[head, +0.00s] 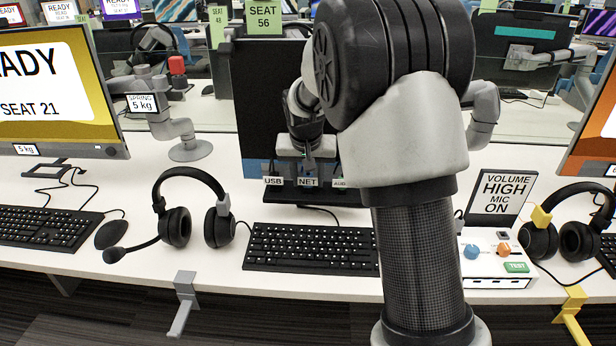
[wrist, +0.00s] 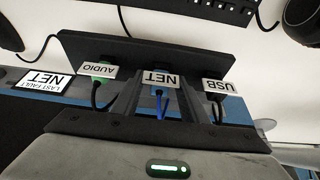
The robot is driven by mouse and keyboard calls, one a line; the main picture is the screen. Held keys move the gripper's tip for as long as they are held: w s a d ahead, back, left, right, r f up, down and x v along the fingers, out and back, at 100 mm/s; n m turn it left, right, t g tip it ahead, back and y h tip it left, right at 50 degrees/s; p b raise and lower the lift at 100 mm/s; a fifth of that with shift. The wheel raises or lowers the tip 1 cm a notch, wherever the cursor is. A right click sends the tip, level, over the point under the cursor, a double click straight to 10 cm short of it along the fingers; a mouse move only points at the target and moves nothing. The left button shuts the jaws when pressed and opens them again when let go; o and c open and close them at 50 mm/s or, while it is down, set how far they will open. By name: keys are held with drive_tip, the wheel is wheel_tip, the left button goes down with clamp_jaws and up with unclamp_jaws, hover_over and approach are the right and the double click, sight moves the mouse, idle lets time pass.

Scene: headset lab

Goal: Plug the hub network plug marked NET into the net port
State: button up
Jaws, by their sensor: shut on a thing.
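In the wrist view the NET plug, with its white NET tag (wrist: 161,79) and blue cable (wrist: 160,104), sits between the fingers of my gripper (wrist: 160,93), which is shut on it. The AUDIO tag (wrist: 98,69) with a green plug is on one side and the USB tag (wrist: 218,86) on the other. All three are at a dark slab (wrist: 150,48). In the head view my gripper (head: 306,160) is low in front of the dark monitor, just above the NET tag (head: 308,182). The net port itself is hidden; I cannot tell whether the plug is in it.
The USB tag (head: 272,181) and AUDIO tag (head: 339,183) flank the NET tag closely. A keyboard (head: 312,247) and headset (head: 188,212) are in front. A control box (head: 494,256) stands at right. A "LAST FAULT NET" card (wrist: 45,80) shows in the wrist view.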

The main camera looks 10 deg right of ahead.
drive_tip(key=o, duration=1.1)
drive_tip(key=p+v, duration=0.4)
drive_tip(key=v, duration=1.3)
drive_tip(key=shift+s+p, duration=0.2)
drive_tip(key=shift+p, duration=0.1)
drive_tip(key=shift+r, duration=0.1)
drive_tip(key=s+d+n+t+y, duration=0.1)
drive_tip(key=s+d+n, duration=0.15)
drive_tip(key=s, duration=2.55)
wheel_tip(320, 180, up, 23)
drive_tip(key=p, duration=2.2)
drive_tip(key=shift+s+a+p, duration=0.2)
drive_tip(key=shift+a+p, duration=0.2)
